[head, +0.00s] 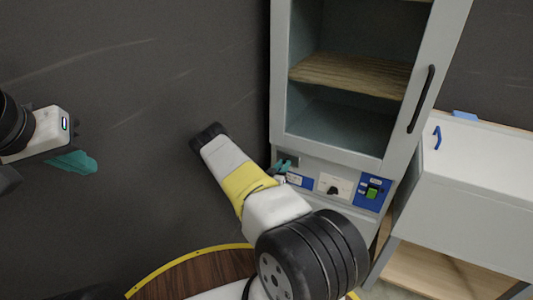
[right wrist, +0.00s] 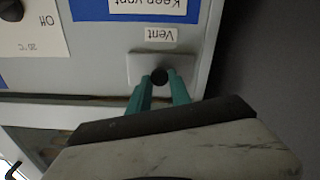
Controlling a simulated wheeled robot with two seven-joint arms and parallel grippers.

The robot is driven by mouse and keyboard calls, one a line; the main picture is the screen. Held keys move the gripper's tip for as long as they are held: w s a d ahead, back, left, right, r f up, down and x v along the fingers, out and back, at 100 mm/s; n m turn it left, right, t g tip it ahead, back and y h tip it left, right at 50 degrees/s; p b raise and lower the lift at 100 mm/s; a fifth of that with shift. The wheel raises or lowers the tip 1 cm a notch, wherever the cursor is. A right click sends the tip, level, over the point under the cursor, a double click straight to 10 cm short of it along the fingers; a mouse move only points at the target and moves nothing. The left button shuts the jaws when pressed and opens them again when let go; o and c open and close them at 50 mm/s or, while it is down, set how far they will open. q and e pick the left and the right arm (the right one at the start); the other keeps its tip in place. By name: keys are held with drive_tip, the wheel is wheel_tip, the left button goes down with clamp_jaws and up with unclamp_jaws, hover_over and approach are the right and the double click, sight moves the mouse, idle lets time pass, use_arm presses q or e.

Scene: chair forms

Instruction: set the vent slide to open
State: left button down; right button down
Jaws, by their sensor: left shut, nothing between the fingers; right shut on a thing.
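The vent slide is a small black knob (right wrist: 159,75) on a pale plate (right wrist: 136,66) beside a "Vent" label (right wrist: 160,34), upside down in the right wrist view. The knob sits near the middle of the plate's visible length. My right gripper (right wrist: 160,88) is shut on the knob, one teal finger on each side. In the head view my right gripper (head: 284,166) is at the left end of the cabinet's front panel, and the knob is hidden there. My left gripper (head: 86,162) is shut and empty at the far left, away from the cabinet.
The grey cabinet (head: 281,80) has a glazed door with a black handle (head: 421,99) above the panel. The panel also carries a dial (head: 333,190) and a green switch (head: 373,190). A white bench unit (head: 480,185) stands right. A round wooden top (head: 190,277) is in front.

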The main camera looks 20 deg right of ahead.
drive_tip(key=s+d, duration=0.5)
drive_tip(key=s, duration=0.2)
drive_tip(key=shift+d, duration=0.4)
drive_tip(key=c, duration=1.2)
unclamp_jaws()
drive_tip(key=v, duration=0.7)
drive_tip(key=shift+s+a, duration=0.25)
